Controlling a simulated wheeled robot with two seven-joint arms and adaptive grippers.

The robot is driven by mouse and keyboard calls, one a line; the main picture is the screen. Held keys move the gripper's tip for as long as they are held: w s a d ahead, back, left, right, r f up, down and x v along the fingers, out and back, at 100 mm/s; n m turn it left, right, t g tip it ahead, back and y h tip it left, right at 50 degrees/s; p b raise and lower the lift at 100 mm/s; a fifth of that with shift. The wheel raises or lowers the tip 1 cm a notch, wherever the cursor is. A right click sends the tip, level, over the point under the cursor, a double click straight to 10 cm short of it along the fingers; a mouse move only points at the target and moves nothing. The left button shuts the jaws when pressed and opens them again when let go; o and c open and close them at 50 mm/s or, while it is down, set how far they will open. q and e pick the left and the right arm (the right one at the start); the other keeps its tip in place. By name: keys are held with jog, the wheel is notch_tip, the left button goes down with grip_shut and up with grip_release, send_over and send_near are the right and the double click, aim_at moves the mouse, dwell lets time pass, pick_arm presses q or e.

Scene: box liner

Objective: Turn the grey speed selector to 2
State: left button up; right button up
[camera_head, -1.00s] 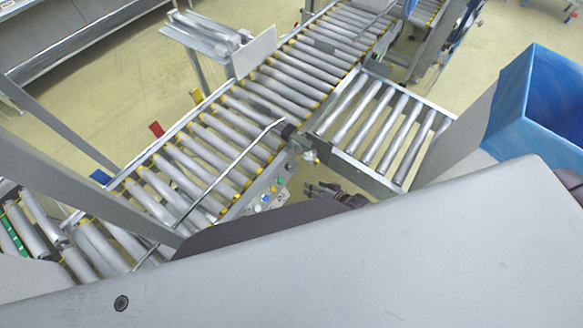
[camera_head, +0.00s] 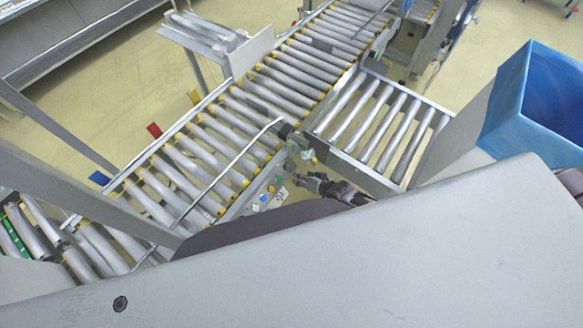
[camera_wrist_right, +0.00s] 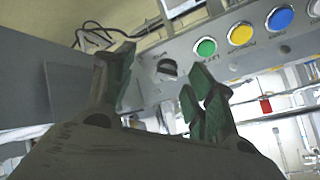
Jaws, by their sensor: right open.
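The selector (camera_wrist_right: 167,68) is a dark, roundish knob on the grey control panel, left of the green button in the right wrist view. My right gripper (camera_wrist_right: 158,76) is open, its green-padded fingers on either side of the selector in the picture. I cannot tell whether they touch it or where its pointer stands. In the head view my right gripper (camera_head: 303,180) is a small dark shape beside the control panel (camera_head: 262,205), and the selector cannot be made out there. My left gripper is not in view.
The panel carries a green button (camera_wrist_right: 206,47), a yellow button (camera_wrist_right: 241,33) and a blue button (camera_wrist_right: 279,18) in a row. A roller conveyor (camera_head: 215,135) runs behind the panel. A side roller section (camera_head: 385,120) and a blue bin (camera_head: 507,110) stand to the right.

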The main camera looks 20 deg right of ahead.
aim_at(290, 167)
jog(key=shift+w+a, duration=0.4)
jog(key=shift+w, duration=0.4)
jog(key=shift+w+a, duration=0.35)
jog(key=shift+w, duration=0.4)
jog(key=shift+w+a, duration=0.4)
jog(key=shift+w, duration=0.4)
jog(key=shift+w+a+f, duration=0.1)
jog(key=shift+w+a, duration=0.05)
jog(key=shift+w, duration=0.15)
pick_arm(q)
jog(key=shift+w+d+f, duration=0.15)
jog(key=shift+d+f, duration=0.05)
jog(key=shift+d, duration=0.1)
pick_arm(e)
jog(key=shift+x, duration=1.35)
jog(key=c, duration=1)
